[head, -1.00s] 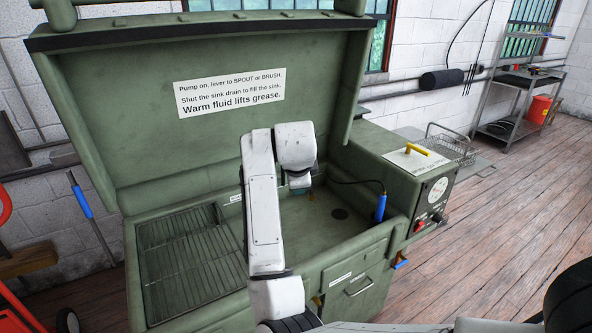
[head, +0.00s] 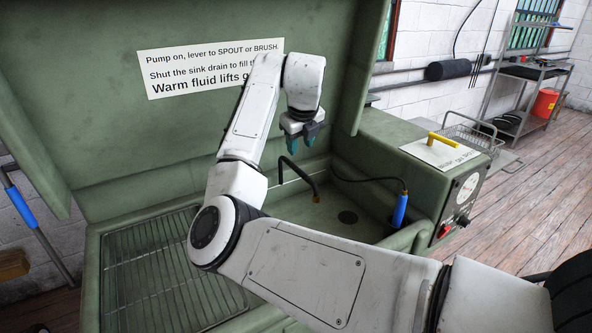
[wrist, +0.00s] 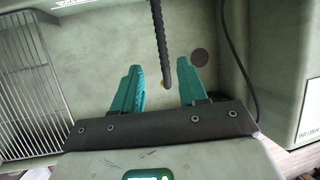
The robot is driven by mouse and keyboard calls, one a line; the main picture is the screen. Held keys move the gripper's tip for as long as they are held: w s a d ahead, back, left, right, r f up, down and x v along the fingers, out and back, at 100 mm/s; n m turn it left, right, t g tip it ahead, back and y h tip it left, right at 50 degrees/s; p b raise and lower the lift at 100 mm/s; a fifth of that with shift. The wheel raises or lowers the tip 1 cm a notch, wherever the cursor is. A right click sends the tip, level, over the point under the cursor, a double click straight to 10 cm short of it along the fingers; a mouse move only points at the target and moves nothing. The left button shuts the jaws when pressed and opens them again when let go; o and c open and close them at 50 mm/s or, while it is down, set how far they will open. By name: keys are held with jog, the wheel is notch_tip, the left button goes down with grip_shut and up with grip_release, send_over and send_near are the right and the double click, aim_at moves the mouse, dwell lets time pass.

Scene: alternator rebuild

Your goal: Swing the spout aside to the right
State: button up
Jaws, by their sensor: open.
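The spout (head: 299,172) is a thin dark bent pipe over the sink, with a brassy tip at its lower right end. In the wrist view the spout (wrist: 158,38) comes down from the top edge and ends between the two teal fingers, as seen from above. My gripper (head: 301,143) is open, pointing down just above and near the spout in the head view. The wrist view shows my gripper (wrist: 159,68) with its fingers apart and nothing clamped. Whether a finger touches the spout, I cannot tell.
The green sink (head: 330,222) has a dark round drain (head: 347,217). A blue-handled brush (head: 400,209) on a black hose stands at the right. A wire rack (head: 160,270) lies at the left. The raised lid (head: 180,125) stands behind my arm. A control box (head: 462,200) is at the right.

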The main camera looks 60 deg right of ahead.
aim_at(297, 169)
jog(key=x, duration=1.1)
jog(key=shift+w+d+f, duration=0.1)
jog(key=shift+d, duration=0.05)
jog(key=shift+c, duration=0.3)
grip_shut()
